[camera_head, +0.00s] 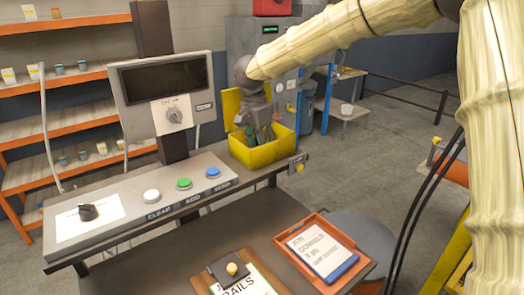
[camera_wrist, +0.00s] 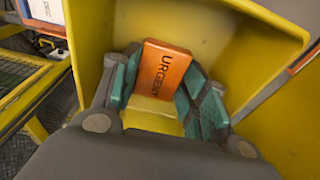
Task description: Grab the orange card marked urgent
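The orange card (camera_wrist: 160,70) bears the word URGENT in dark letters and shows in the wrist view, tilted, inside the yellow bin (camera_wrist: 270,50). My gripper (camera_wrist: 163,85) has its teal-padded fingers apart, one at each side edge of the card. The right finger covers part of the card's right edge. I cannot tell whether both pads press on it. In the head view my gripper (camera_head: 260,134) reaches down into the yellow bin (camera_head: 262,158), and the card is hidden there.
The bin stands at the right end of a grey console (camera_head: 130,205) with white, green and blue buttons. A screen (camera_head: 163,82) rises behind the console.

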